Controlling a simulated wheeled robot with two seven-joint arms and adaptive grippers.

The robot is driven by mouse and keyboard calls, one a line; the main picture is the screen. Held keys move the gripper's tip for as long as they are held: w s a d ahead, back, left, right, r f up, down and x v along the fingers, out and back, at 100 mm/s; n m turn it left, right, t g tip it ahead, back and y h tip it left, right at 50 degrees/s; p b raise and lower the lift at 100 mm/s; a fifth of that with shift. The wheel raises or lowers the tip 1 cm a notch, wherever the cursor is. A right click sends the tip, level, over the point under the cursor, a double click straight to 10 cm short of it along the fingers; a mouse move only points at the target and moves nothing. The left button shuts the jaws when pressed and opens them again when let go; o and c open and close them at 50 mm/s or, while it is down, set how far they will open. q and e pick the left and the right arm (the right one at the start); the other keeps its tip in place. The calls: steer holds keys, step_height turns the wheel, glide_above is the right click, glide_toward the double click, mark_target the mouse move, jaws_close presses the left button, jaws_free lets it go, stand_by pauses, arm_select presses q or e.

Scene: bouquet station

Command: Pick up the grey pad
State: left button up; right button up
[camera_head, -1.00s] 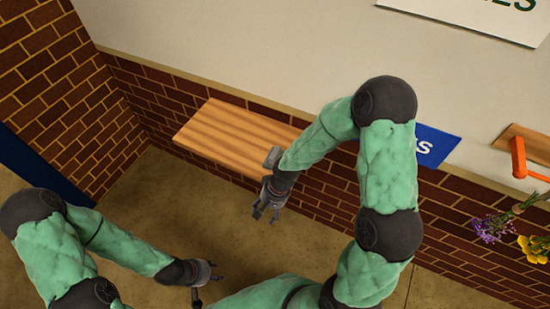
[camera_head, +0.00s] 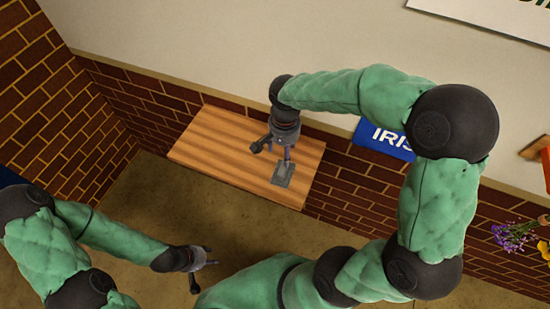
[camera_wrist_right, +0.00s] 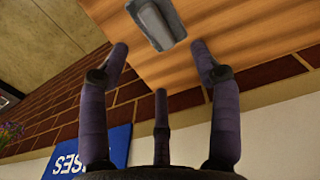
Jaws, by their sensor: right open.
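The grey pad (camera_head: 284,174) lies on the wooden shelf (camera_head: 215,140), near its front right part. It has a raised bar along its middle and also shows in the right wrist view (camera_wrist_right: 157,22). My right gripper (camera_head: 272,152) is over the shelf, just behind the pad. Its fingers (camera_wrist_right: 160,62) are spread open with nothing between them, and the pad lies beyond their tips. My left gripper (camera_head: 205,272) is low at the left, away from the shelf, with its fingers apart and empty.
Purple flowers (camera_head: 513,236) and an orange handle (camera_head: 546,165) are at the far right. Brick wall (camera_head: 110,85) stands behind and left of the shelf.

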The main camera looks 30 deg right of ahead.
mark_target(285, 169)
step_height(285, 169, down, 6)
steer(key=shift+s+r+b, duration=0.15)
steer(key=shift+r+b, duration=0.1)
steer(key=shift+b, duration=0.7)
steer(key=shift+s+d+f+b, duration=0.15)
steer(key=shift+f+b, duration=0.45)
steer(key=shift+f, duration=0.7)
steer(key=shift+s+d+f+b, duration=0.15)
steer(key=shift+f+b, duration=0.45)
steer(key=shift+f, duration=0.65)
steer(key=shift+w, duration=0.1)
jaws_close()
